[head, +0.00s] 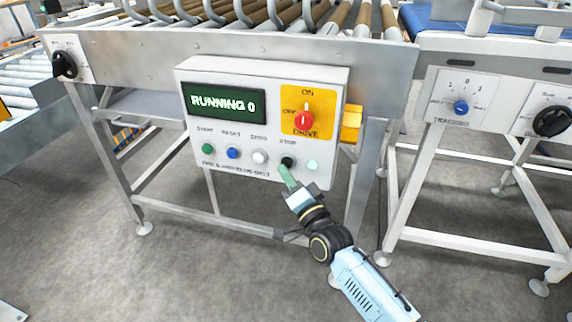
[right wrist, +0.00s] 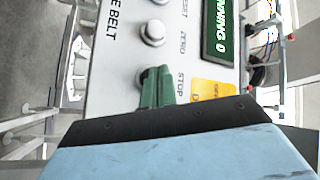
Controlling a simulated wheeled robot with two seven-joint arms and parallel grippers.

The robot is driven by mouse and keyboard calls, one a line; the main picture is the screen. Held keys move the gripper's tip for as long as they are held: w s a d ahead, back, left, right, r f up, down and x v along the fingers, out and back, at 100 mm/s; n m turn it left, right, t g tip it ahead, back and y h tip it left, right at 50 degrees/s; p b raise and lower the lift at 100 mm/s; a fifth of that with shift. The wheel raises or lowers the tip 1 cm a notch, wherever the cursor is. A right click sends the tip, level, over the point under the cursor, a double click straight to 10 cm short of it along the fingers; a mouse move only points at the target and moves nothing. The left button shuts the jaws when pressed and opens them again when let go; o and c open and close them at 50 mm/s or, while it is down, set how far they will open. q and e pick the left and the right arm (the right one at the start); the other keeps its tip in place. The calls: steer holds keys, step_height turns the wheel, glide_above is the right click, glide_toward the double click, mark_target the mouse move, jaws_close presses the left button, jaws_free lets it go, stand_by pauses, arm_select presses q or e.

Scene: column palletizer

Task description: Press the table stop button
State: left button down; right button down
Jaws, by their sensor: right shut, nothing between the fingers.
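The black stop button (head: 287,162) sits on the lower part of a white control box (head: 225,165), under the label STOP. The box's display (head: 224,105) reads RUNNING 0. My right gripper (head: 285,172) is shut and empty, with its green fingertips right at the stop button, just below it in the head view. In the right wrist view the green fingers (right wrist: 157,88) cover most of the button beside the STOP label. Whether they touch or press it, I cannot tell. My left gripper is not in view.
Green (head: 206,148), blue (head: 232,153) and white (head: 260,157) buttons lie left of the stop button, and a pale green lamp (head: 312,166) lies to its right. A red drive knob (head: 304,120) on a yellow plate is above. A roller conveyor (head: 270,20) stands behind.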

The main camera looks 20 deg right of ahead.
steer(key=shift+w+d, duration=0.35)
steer(key=shift+w, duration=0.15)
stand_by(0.8)
stand_by(0.4)
steer(key=shift+s+a+p, duration=0.5)
steer(key=shift+s+a, duration=0.05)
steer(key=shift+s, duration=0.25)
steer(key=shift+s+a+p, duration=0.7)
steer(key=shift+s, duration=0.35)
steer(key=shift+s+a+p, duration=0.7)
steer(key=shift+s, duration=0.3)
